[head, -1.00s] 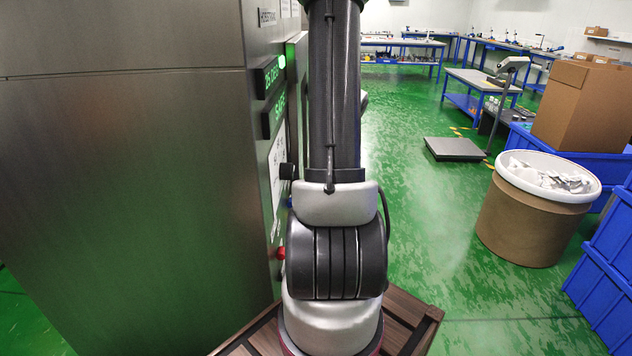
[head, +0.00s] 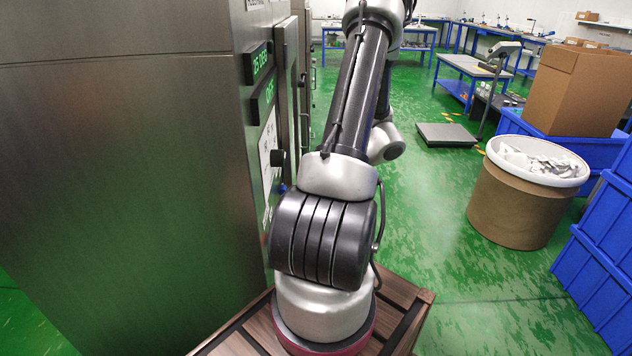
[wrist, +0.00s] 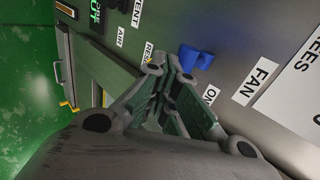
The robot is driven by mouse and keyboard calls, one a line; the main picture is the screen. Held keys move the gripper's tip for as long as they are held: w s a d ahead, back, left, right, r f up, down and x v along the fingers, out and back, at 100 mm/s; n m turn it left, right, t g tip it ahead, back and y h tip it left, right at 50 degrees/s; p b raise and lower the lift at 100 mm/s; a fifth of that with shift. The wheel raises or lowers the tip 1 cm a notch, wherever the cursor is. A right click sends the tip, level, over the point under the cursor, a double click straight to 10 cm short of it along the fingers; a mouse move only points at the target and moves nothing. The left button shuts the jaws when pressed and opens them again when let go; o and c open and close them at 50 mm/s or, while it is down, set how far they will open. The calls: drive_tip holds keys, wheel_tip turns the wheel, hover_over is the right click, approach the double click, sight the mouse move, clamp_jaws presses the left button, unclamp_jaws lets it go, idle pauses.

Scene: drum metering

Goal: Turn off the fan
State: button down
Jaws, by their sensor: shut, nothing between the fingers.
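In the wrist view a blue switch handle (wrist: 195,58) sticks out of the grey panel, beside the FAN label (wrist: 258,80) and near the ON label (wrist: 210,95). My gripper (wrist: 165,62) is shut and empty. Its fingertips are in front of the panel, just left of the blue handle in the picture; I cannot tell whether they touch it. In the head view my gripper is hidden. A small blue part (head: 283,188) shows on the side of the steel cabinet (head: 130,170), partly behind my arm.
The cabinet side carries green displays (head: 262,63) and a black knob (head: 277,157). Other labels, such as AIR (wrist: 120,37), are on the panel. A drum (head: 520,205) of white pieces, blue crates (head: 600,270) and a floor scale (head: 447,134) stand at right. Green floor between is clear.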

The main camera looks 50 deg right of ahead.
drive_tip(key=shift+w+f+t, duration=0.1)
drive_tip(key=shift+f+t, duration=0.15)
drive_tip(key=shift+t, duration=0.05)
drive_tip(key=shift+r, duration=0.1)
idle(1.2)
drive_tip(key=shift+a+r, duration=0.1)
drive_tip(key=shift+r, duration=0.65)
